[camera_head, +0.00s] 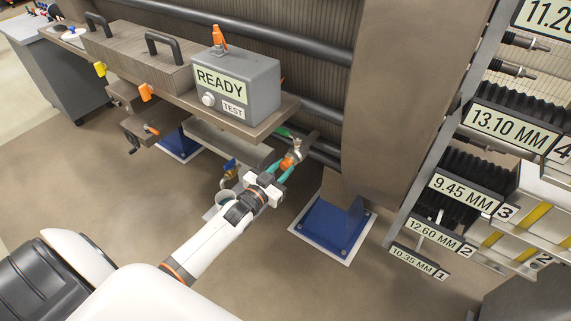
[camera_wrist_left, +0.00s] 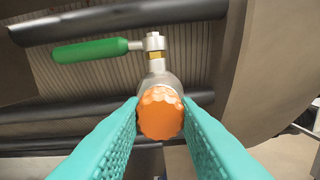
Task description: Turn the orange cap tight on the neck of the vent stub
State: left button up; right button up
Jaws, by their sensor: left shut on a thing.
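The orange cap (camera_wrist_left: 160,118) is in the middle of the left wrist view, in line with the end of the metal vent stub (camera_wrist_left: 155,78). It also shows small in the head view (camera_head: 287,162). My left gripper (camera_wrist_left: 160,122) has its teal fingers closed on both sides of the cap; in the head view the left gripper (camera_head: 284,168) reaches up to the stub. The cap covers the stub's neck, so its threads are hidden. A green-handled valve (camera_wrist_left: 92,49) sits behind the stub. My right gripper is not in view.
A grey box reading READY (camera_head: 235,85) stands on the shelf (camera_head: 270,125) above left of the stub. Dark pipes (camera_head: 310,105) run behind. A blue foot (camera_head: 335,225) stands to the right, and a container (camera_head: 220,205) is below left.

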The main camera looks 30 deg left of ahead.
pick_arm(q)
jog(key=m, duration=0.3)
grip_shut()
jog(key=shift+m, duration=0.3)
jog(key=shift+m, duration=0.6)
jog(key=o, duration=1.1)
grip_release()
jog(key=shift+o, duration=0.2)
jog(key=shift+s, duration=0.1)
jog(key=s+a, duration=0.1)
jog(key=s, duration=1)
jog(key=shift+s, duration=0.4)
